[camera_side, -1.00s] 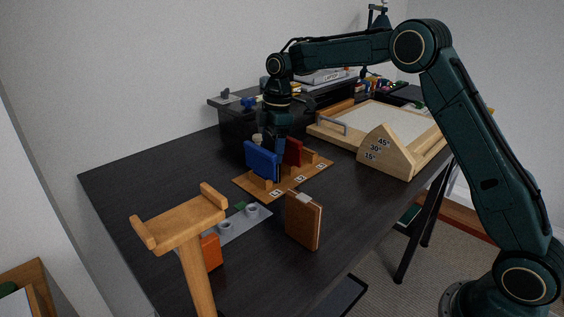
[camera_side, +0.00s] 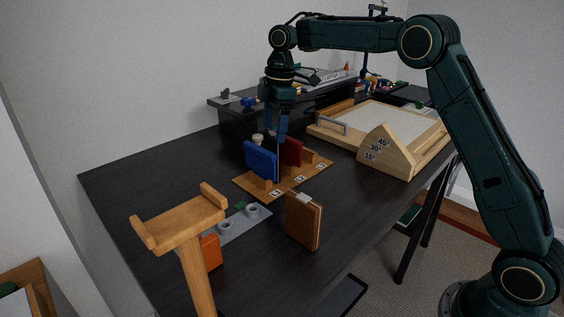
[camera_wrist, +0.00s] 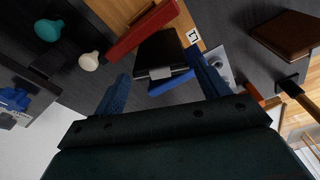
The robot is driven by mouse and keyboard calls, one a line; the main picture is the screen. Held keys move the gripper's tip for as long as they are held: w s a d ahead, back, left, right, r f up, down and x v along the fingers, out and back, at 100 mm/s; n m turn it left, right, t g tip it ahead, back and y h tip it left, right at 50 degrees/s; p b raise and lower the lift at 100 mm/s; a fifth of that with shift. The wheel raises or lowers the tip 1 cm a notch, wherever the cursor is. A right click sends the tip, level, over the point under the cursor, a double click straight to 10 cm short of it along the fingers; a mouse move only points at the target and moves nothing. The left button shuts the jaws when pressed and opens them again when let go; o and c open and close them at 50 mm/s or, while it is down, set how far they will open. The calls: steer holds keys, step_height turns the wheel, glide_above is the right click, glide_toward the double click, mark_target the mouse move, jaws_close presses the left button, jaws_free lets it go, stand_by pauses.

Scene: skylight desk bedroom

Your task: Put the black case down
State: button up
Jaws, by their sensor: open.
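The black case (camera_wrist: 160,52) with a silver clasp stands in the wooden rack (camera_wrist: 118,10) between a red case (camera_wrist: 140,28) and a blue case (camera_wrist: 172,84) in the wrist view. In the side view, the blue case (camera_side: 261,161) and red case (camera_side: 292,152) show in the rack (camera_side: 245,184), and the black case is mostly hidden between them. My gripper (camera_wrist: 160,64) is open, with its blue fingers on either side of the black case's clasp end. In the side view my gripper (camera_side: 277,135) is above the rack. I cannot tell whether the fingers touch the case.
A brown case (camera_side: 303,220) stands apart in front of the rack. A grey plate with holes (camera_side: 262,216), an orange block (camera_side: 210,251) and a wooden T-shaped stand (camera_side: 182,225) are at the near left. A wooden angled board (camera_side: 395,152) is at the right. The left desk area is clear.

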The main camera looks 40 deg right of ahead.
steer(key=shift+d+r, duration=0.15)
steer(key=shift+r, duration=0.8)
steer(key=shift+s+r, duration=0.35)
steer(key=s+a+r+m+t, duration=0.1)
steer(key=s+a+r+m, duration=0.2)
steer(key=s, duration=0.6)
steer(key=s+a+r+m+t, duration=0.1)
steer(key=s+r+m+t, duration=0.1)
steer(key=s+r+m, duration=0.5)
steer(key=s+d+f+m, duration=0.1)
steer(key=s+f, duration=0.2)
steer(key=s, duration=0.4)
steer(key=s+d+f+m+t, duration=0.1)
steer(key=s+f, duration=0.2)
steer(key=s, duration=0.4)
steer(key=s+f+m+t+h, duration=0.1)
steer(key=s+f, duration=0.2)
steer(key=s, duration=0.4)
steer(key=shift+d+m, duration=0.3)
steer(key=shift+d, duration=0.1)
